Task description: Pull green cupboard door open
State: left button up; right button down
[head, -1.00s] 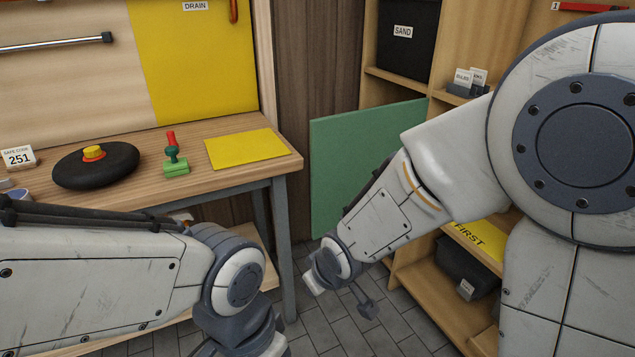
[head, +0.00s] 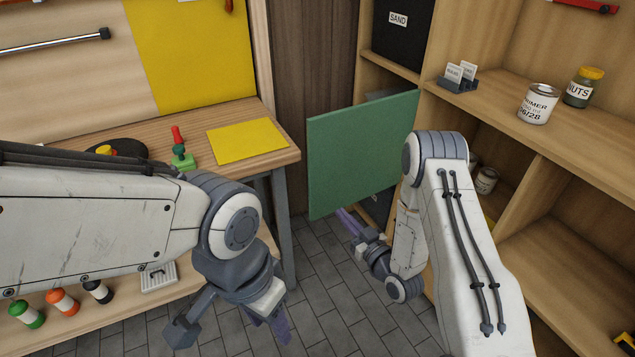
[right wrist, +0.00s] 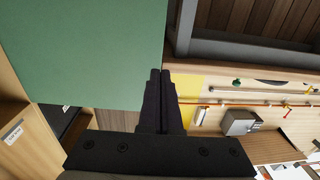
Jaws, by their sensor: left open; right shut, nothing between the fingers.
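The green cupboard door (head: 358,155) stands swung out from the wooden shelf unit, with a gap behind it. It also fills the upper left of the right wrist view (right wrist: 90,50). My right gripper (head: 344,216) is shut and empty at the door's lower edge. In the right wrist view its closed fingers (right wrist: 160,75) overlap the door's free edge; I cannot tell whether they touch it. No handle shows on the visible face. My left gripper (head: 270,326) is open and empty, low in front of the workbench and left of the door.
The workbench (head: 285,155) stands to the left, with a yellow sheet (head: 248,141) and a green-and-red object (head: 181,152) on top. The shelf unit on the right holds a primer can (head: 538,104) and a nuts jar (head: 584,88). Tiled floor (head: 325,290) is free between them.

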aim_at(312, 181)
jog(key=x, duration=1.3)
jog(key=shift+w+a, duration=0.25)
jog(key=shift+w, duration=0.1)
pick_arm(q)
jog(key=shift+f, duration=0.1)
